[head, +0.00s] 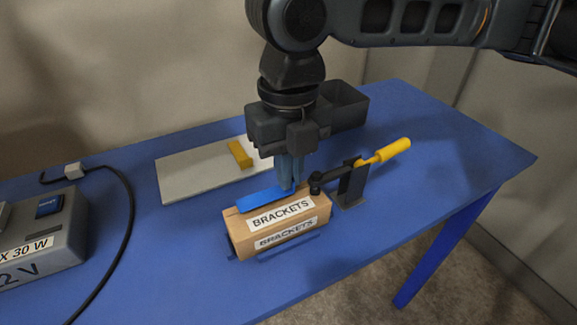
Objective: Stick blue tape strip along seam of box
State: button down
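The brown box (238,231) with white "BRACKETS" labels lies on the blue table in the head view. The blue tape strip (262,199) shows as a flat blue band along the back of the box's top. I cannot tell whether it touches the box along its whole length. My gripper (289,187) points down over the right part of the box top, with its fingertips at the strip's right end. The fingers look close together, but whether they are shut on the strip is not clear. The seam itself cannot be made out.
A black toggle clamp (350,187) with a yellow handle (392,151) stands at the box's right end. Behind lie a pale board (180,182) with a yellow block (239,153) and a dark bin (347,105). A grey power unit (62,240) and black cable are left. The table's right side is clear.

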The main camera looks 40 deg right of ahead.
jog(key=shift+f+b, duration=0.4)
jog(key=shift+f, duration=0.2)
dwell(0.5)
dwell(0.6)
jog(key=c, duration=1.2)
grip_release()
jog(key=shift+c, duration=0.2)
jog(key=shift+r+p, duration=0.3)
jog(key=shift+r, duration=3.6)
